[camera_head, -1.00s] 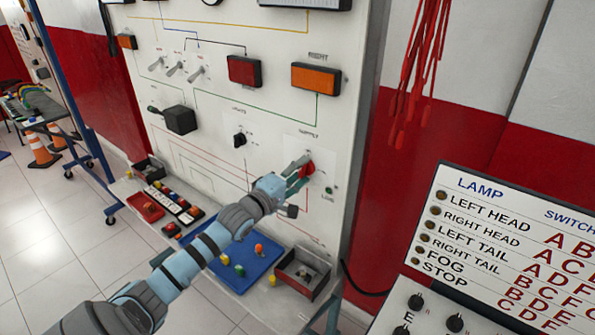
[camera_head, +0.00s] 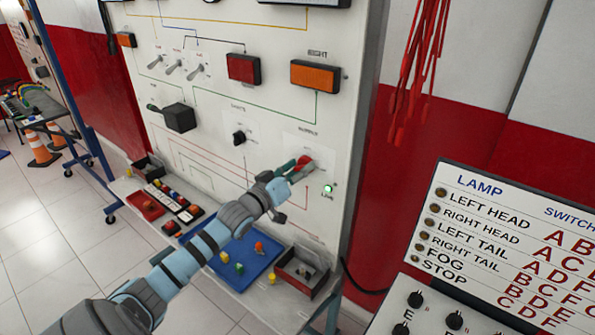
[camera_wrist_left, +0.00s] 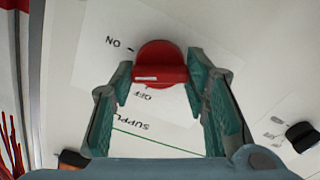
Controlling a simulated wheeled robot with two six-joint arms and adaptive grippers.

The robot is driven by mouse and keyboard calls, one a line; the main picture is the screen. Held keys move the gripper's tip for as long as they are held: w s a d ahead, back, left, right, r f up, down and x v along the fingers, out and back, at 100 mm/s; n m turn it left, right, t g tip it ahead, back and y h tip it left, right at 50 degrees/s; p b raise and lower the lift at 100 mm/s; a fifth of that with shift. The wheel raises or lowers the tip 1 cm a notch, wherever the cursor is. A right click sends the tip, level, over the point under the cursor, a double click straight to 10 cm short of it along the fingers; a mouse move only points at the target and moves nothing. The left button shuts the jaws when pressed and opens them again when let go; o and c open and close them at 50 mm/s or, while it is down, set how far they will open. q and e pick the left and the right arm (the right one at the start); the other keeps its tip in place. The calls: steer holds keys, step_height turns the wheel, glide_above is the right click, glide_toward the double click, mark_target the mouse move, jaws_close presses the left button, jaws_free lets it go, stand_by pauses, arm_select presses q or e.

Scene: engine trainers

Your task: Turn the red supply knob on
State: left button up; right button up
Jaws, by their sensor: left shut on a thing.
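The red supply knob (camera_head: 305,161) is on the low right part of the white upright panel. It also shows in the left wrist view (camera_wrist_left: 160,60), with the words ON and OFF printed beside it. My left gripper (camera_head: 297,170) reaches it from the lower left and is shut on it, one finger on each side in the left wrist view. The fingers partly hide the knob in the head view. A small green lamp (camera_head: 328,189) to the lower right of the knob is lit. My right gripper is not in view.
A black knob (camera_head: 240,137) is left of the supply knob. A blue tray (camera_head: 240,279) with coloured pegs and an open box (camera_head: 309,283) stand on the ledge below. A lamp chart board (camera_head: 500,245) is at the right. Red leads (camera_head: 420,70) hang behind.

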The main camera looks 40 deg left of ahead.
mark_target(308, 130)
arm_select(q)
steer(key=m+b, duration=0.1)
steer(key=m, duration=0.4)
steer(key=shift+m, duration=0.3)
stand_by(0.4)
steer(key=o, duration=1)
steer(key=shift+f, duration=0.1)
steer(key=shift+o, duration=0.9)
steer(key=shift+w, duration=0.15)
step_height(308, 130, up, 10)
